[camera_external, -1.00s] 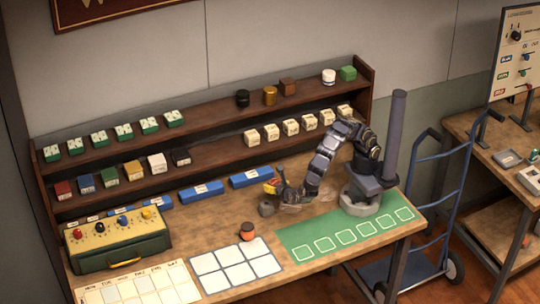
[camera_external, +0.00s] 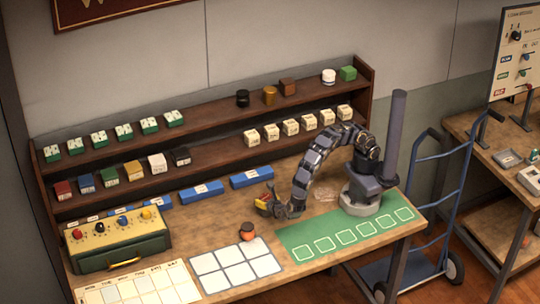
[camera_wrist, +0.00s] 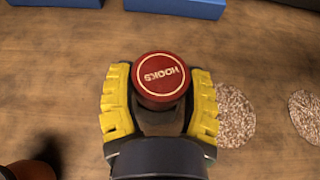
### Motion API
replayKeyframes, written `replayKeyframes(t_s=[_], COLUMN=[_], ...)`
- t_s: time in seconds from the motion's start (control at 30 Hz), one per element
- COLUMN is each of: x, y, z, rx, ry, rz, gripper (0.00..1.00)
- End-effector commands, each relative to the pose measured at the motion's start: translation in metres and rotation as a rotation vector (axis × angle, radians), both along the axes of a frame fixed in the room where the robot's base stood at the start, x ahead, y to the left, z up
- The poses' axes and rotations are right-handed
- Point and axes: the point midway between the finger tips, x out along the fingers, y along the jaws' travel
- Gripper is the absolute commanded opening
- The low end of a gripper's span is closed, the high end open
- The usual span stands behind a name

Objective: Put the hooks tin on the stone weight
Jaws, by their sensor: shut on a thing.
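The hooks tin (camera_wrist: 161,78) has a round red lid marked HOOKS. In the wrist view it sits upright between the yellow fingers of my gripper (camera_wrist: 160,98), which is shut on it. A grey-brown shape that looks like the stone weight (camera_wrist: 160,122) shows just below the tin. I cannot tell whether the two touch. In the external view my gripper (camera_external: 265,204) is low over the middle of the bench, and it hides the spot where the stone weight stood.
An orange jar with a dark lid (camera_external: 247,231) stands near the white grid mat (camera_external: 215,282). Speckled round mats (camera_wrist: 235,115) lie right of the tin. Blue boxes (camera_external: 251,178) are behind. A yellow-topped control box (camera_external: 119,240) is at left.

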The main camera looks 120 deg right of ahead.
Motion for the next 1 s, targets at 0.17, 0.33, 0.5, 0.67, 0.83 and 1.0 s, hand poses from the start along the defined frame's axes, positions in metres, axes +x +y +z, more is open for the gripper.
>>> replayKeyframes(t_s=[0.17,0.33,0.5,0.67,0.83,1.0], x=[0.0,0.0,0.0,0.001,0.002,0.001], y=[0.0,0.0,0.0,0.022,0.056,0.087], z=[-0.001,-0.001,0.001,0.009,0.024,0.037], rx=[0.0,-0.001,-0.001,0.0,-0.001,0.0], ry=[0.0,0.001,0.001,-0.001,-0.003,-0.002], rz=[-0.001,-0.001,0.0,0.006,0.005,0.001], gripper=[0.81,0.81,0.81,0.81,0.81,0.81])
